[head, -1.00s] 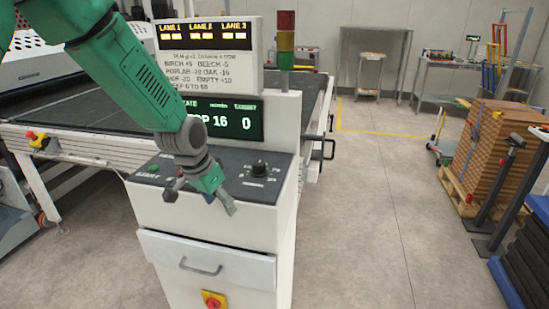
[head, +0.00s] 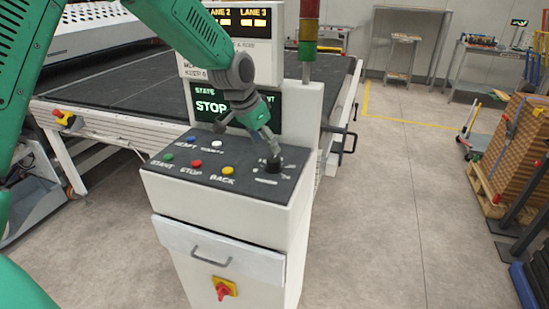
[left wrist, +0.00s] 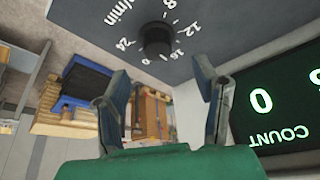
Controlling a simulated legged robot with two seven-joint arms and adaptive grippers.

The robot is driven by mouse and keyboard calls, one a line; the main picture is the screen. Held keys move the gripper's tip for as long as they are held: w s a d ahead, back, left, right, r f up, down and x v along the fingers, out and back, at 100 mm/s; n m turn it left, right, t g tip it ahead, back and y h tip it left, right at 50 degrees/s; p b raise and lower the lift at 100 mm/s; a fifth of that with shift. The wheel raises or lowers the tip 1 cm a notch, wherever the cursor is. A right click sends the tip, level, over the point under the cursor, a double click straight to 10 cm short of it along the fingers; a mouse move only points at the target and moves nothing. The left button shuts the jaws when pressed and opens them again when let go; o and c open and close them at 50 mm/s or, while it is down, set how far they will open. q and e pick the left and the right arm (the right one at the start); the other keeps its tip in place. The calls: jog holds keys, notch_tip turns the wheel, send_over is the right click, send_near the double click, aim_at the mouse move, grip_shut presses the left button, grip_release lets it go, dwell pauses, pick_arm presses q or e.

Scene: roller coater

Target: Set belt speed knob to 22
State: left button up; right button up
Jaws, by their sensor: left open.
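The belt speed knob (head: 272,165) is a black round knob at the right end of the console's dark top panel (head: 215,178). In the left wrist view the knob (left wrist: 157,40) sits beyond my fingers, with dial numbers such as 12, 16 and 24 around it. Its pointer cannot be made out. My left gripper (head: 250,138) is over the panel, just above and behind the knob. In the left wrist view its two fingers (left wrist: 160,70) are spread with nothing between them, apart from the knob. My right gripper is not in view.
Several buttons sit left of the knob, including a red stop button (head: 196,164) and a yellow back button (head: 228,170). The screen (head: 212,107) behind reads STOP and is partly covered by my arm. A red-yellow switch (head: 223,290) is below the drawer.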

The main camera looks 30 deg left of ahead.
aim_at(273, 159)
pick_arm(q)
jog(key=x, duration=0.6)
jog(key=shift+d, duration=0.1)
jog(key=shift+w+d+f, duration=0.2)
jog(key=shift+w+f, duration=0.1)
jog(key=shift+f, duration=0.2)
jog(key=shift+a, duration=0.15)
jog(key=c, duration=1.1)
